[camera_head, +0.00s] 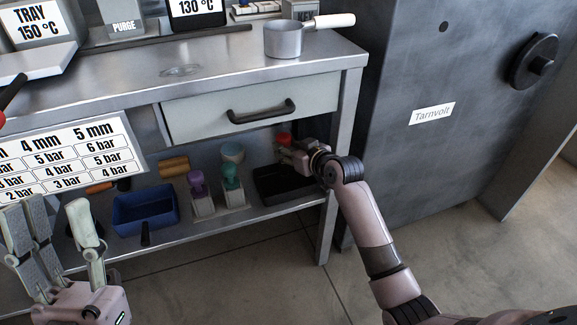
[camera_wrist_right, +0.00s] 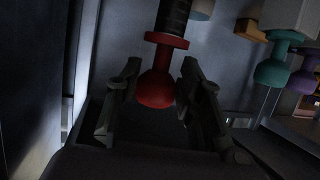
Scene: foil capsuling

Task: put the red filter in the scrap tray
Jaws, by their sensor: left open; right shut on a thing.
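The red filter (camera_head: 284,138) is at my right gripper (camera_head: 291,151), under the workbench. In the right wrist view, the red filter (camera_wrist_right: 157,88) with its dark ribbed part lies between the two fingers of my right gripper (camera_wrist_right: 155,92), which is shut on it. A black tray (camera_head: 262,190) sits on the lower shelf just below this gripper. A blue tray (camera_head: 147,222) sits further left on that shelf. No label shows which is the scrap tray. My left gripper (camera_head: 60,232) is open and empty at the lower left.
Purple (camera_head: 199,190) and teal (camera_head: 232,184) handled items stand between the trays. A drawer (camera_head: 255,105) and the bench top are above the right gripper; a bench leg (camera_head: 332,190) is close to its wrist. A grey cabinet (camera_head: 430,160) stands at right.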

